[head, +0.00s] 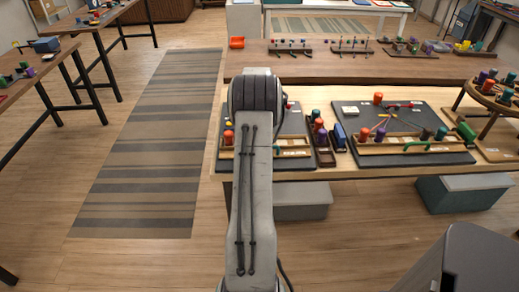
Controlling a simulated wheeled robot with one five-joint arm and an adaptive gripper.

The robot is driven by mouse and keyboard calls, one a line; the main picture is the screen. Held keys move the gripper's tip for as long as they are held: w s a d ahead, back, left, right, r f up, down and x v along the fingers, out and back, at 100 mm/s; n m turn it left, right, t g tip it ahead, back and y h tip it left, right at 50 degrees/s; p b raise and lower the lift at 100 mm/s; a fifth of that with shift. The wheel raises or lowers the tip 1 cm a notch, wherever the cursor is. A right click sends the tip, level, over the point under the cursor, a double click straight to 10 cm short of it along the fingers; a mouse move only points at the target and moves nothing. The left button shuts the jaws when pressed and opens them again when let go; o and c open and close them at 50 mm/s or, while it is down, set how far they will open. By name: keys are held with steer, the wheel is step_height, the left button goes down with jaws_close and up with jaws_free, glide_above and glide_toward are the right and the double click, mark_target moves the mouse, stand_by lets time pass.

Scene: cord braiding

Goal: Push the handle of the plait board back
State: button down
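A wooden plait board (372,148) lies along the front of the right dark mat (346,128) on the near table. A green handle-like bar (416,146) shows on its front side, right of the middle. Red, purple and teal bobbins stand along the board, and thin cords run back from them toward a red-orange peg (378,98). A similar wooden board (293,148) lies on the left dark mat, partly hidden by my arm. My arm rises in front of the table's left part. My gripper does not show; the arm hides whatever is behind it.
A small dark tray (324,157) with bobbins stands between the mats. A round wooden stand (494,97) with bobbins is at the right edge. Lidded grey boxes (463,193) sit under the table. Striped carpet and open floor lie left.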

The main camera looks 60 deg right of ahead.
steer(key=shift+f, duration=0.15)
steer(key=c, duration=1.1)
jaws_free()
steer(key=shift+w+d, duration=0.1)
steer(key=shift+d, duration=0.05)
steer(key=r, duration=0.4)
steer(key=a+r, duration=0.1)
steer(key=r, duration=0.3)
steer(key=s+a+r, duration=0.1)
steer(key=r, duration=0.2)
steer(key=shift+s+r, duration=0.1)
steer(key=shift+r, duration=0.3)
